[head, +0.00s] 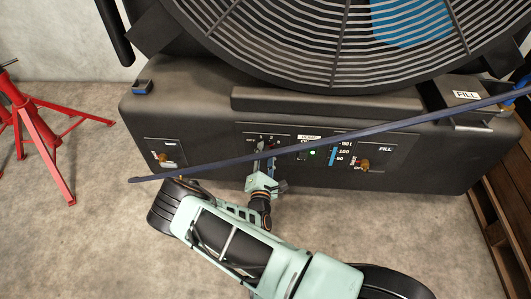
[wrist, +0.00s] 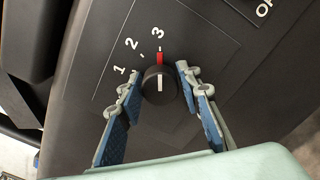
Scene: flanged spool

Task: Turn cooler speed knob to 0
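The black speed knob (wrist: 158,86) is on the cooler's dark front panel, seen nearly face-on in the wrist view. Its white line and a red mark point up, close to the printed 3, with 2 and 1 to the left. My gripper (wrist: 158,76) is open, with one blue-padded finger on each side of the knob. Small gaps seem to show between fingers and knob. In the head view my gripper (head: 264,152) reaches the middle panel of the cooler (head: 210,115) and hides the knob.
A dark blue bar (head: 420,117) crosses in front of the cooler in the head view. Orange-brown valves sit at the left (head: 165,158) and right (head: 363,163) of the front. A red stand (head: 40,130) is at left, and wooden pallet boards (head: 500,220) are at right.

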